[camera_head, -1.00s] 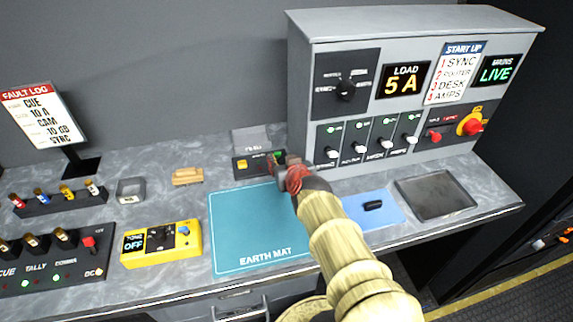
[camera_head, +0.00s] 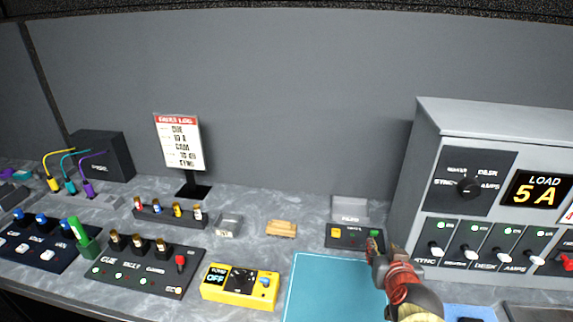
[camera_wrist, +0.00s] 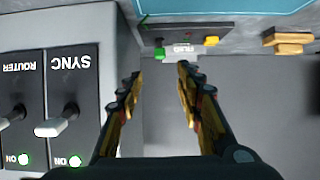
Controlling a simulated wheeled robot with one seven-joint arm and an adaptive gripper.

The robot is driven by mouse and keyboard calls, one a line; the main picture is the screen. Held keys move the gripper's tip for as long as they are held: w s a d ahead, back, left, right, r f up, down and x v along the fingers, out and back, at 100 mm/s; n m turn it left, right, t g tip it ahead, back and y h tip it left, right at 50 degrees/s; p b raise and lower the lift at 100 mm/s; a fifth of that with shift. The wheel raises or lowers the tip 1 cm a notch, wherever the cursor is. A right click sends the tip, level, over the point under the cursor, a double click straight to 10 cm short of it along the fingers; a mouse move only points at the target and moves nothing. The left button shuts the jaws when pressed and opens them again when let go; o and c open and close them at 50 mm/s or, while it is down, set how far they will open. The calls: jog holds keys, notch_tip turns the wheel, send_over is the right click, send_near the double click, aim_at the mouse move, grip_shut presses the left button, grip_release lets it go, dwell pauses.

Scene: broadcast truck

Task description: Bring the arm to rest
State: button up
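My gripper (camera_head: 375,252) is over the right part of the worktop, just in front of a small black button box (camera_head: 346,236) with a yellow and a green button. In the wrist view my gripper (camera_wrist: 160,72) has its two fingers apart with nothing between them. The button box (camera_wrist: 190,42) lies beyond the fingertips there, and the gap between tips and box is hard to judge. My arm reaches in from the lower right of the head view, over the edge of the teal earth mat (camera_head: 318,285).
A grey switch cabinet (camera_head: 425,150) stands close on the right, its switches (camera_wrist: 55,125) near my fingers. A yellow tone tester (camera_head: 240,287), a wooden block (camera_head: 281,228), a fault log sign (camera_head: 179,142) and connector racks (camera_head: 170,213) stand left. The mat is bare where visible.

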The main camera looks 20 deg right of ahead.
jog(key=shift+m+g+y, duration=0.4)
jog(key=shift+y, duration=0.4)
jog(key=a+f, duration=0.1)
jog(key=s+a+f, duration=0.1)
jog(key=a+f, duration=0.1)
jog(key=shift+s+a, duration=0.2)
jog(key=shift+s, duration=0.05)
jog(key=s+a+r+n+g+y+p, duration=0.2)
jog(key=s+a+r, duration=0.2)
jog(key=a, duration=0.3)
jog(key=s+a+r+n+g+y+p, duration=0.2)
jog(key=s+a+r, duration=0.25)
jog(key=a, duration=0.25)
jog(key=w+a+r+n+p, duration=0.1)
jog(key=a+r+n+p, duration=0.2)
jog(key=a+r, duration=0.2)
jog(key=shift+w+a+r+y, duration=0.15)
jog(key=shift+a+r+y, duration=0.2)
jog(key=shift+a, duration=0.3)
